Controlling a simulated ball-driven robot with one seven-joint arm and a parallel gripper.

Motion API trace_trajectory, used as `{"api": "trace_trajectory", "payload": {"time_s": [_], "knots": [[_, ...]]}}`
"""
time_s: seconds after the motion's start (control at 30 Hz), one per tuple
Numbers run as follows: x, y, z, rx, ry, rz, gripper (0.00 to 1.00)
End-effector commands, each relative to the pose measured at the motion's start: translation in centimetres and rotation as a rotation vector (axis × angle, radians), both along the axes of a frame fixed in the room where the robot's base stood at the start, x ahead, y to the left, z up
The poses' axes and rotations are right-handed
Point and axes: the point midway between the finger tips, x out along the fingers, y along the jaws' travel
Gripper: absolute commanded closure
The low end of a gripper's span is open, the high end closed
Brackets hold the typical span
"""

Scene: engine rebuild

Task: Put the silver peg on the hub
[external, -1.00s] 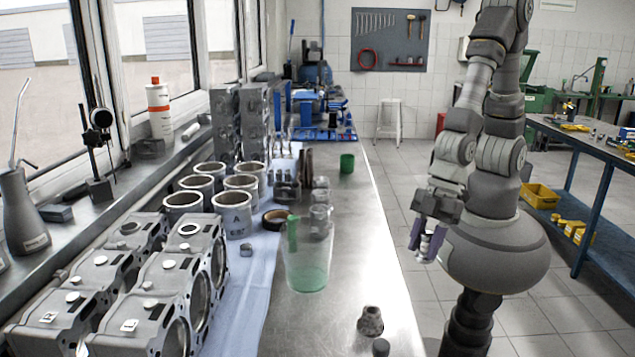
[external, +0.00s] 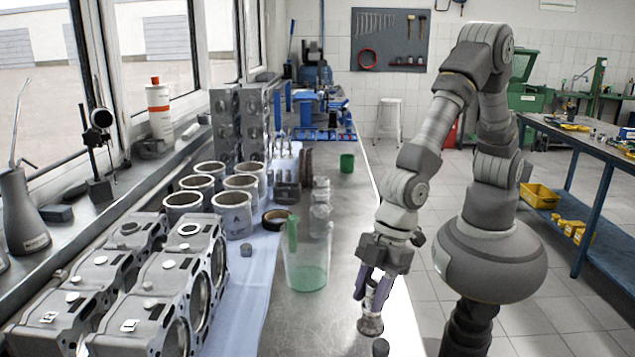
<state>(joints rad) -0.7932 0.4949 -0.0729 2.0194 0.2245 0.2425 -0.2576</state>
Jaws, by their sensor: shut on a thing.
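The hub (external: 370,326) is a small grey, flared piece near the front right edge of the metal bench. My gripper (external: 373,295) points down directly above the hub. Its purple fingers are shut on the silver peg (external: 371,300), which shows between them. The peg's lower end meets the top of the hub in the picture. I cannot tell whether it is seated, touching or just above it.
A short grey cylinder (external: 381,347) stands just in front of the hub. A clear jug with green liquid (external: 307,278) stands to the left. Engine blocks (external: 150,285) and several cylinder liners (external: 237,215) fill the bench's left side.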

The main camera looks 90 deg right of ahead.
Motion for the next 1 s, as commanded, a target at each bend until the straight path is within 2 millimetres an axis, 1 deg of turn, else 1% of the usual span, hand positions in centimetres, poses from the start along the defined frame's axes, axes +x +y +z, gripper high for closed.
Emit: {"api": "trace_trajectory", "payload": {"time_s": [0.03,0.23,0.37,0.4,0.5,0.8,0.87,0.97,1.0], "knots": [[0.0,0.0,-0.5,0.0,0.0,0.0,1.0],[0.0,0.0,-0.3,0.001,0.0,-0.001,1.0],[0.0,0.0,-0.7,0.001,0.0,-0.001,1.0],[0.0,0.0,-0.6,0.0,0.0,-0.001,0.56],[0.0,0.0,-0.6,0.0,0.0,-0.001,0.37],[0.0,0.0,-0.3,0.001,0.0,-0.001,0.37],[-0.1,-0.1,0.2,0.002,-0.001,-0.001,0.37],[-0.5,-0.5,1.8,0.002,-0.002,-0.001,0.37],[-0.7,-0.7,2.7,0.003,-0.003,-0.001,0.37]]}}
